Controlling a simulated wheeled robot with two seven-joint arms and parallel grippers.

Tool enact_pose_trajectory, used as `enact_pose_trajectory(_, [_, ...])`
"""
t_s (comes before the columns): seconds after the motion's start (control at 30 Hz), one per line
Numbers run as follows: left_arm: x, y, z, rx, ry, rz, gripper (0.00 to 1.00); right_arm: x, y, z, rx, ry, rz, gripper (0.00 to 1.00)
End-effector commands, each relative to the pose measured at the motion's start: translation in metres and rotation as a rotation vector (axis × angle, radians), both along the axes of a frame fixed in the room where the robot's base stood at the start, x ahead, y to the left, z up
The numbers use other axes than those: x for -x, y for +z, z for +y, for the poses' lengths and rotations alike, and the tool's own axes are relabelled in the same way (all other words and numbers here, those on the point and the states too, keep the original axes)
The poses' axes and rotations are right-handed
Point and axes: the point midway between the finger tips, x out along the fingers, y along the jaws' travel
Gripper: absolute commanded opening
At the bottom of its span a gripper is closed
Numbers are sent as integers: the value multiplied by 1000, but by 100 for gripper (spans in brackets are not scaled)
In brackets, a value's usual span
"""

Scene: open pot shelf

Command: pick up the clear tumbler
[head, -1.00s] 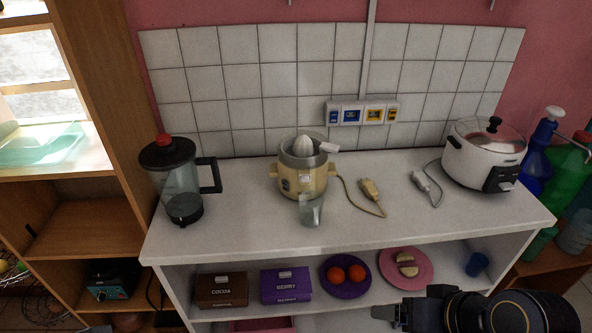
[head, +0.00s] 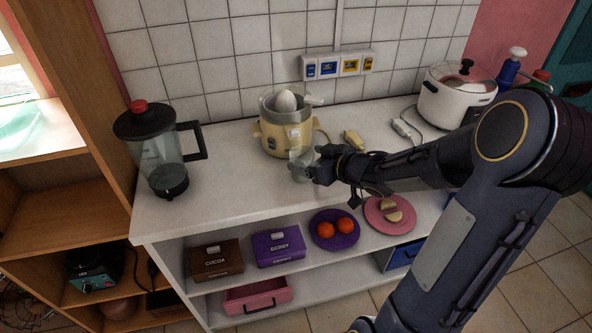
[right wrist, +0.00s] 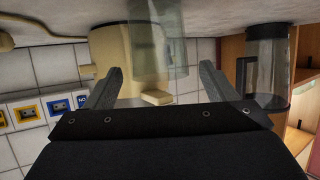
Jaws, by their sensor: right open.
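The clear tumbler (head: 299,170) stands on the white counter, in front of the cream citrus juicer (head: 284,138). My right gripper (head: 315,164) is at the tumbler's right side in the head view and hides part of it. In the right wrist view, which is upside down, the right gripper (right wrist: 158,80) is open, with one finger on each side of the picture. The tumbler (right wrist: 160,45) shows between and beyond the fingers, with the juicer (right wrist: 110,50) behind it. I cannot tell whether a finger touches the tumbler. My left gripper is not in view.
A blender jug (head: 165,160) stands at the counter's left and a rice cooker (head: 455,95) at the back right. Plugs (head: 354,140) lie right of the juicer. The lower shelf holds boxes (head: 279,245) and plates (head: 335,240). The counter's front left is clear.

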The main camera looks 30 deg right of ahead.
Motion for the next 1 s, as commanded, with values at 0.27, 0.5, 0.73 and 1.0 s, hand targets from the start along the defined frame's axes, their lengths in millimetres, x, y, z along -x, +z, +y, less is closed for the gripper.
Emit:
enact_pose_trajectory(0.27, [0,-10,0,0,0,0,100,-36,-17,10,-2,1,0,78])
enact_pose_trajectory(0.5, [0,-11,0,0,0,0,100,-47,-19,13,0,-1,0,78])
enact_pose_trajectory(0.73, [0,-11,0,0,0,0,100,-47,-19,12,1,-2,0,65])
enact_pose_trajectory(1.0, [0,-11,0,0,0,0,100,-47,-19,12,1,-2,0,30])
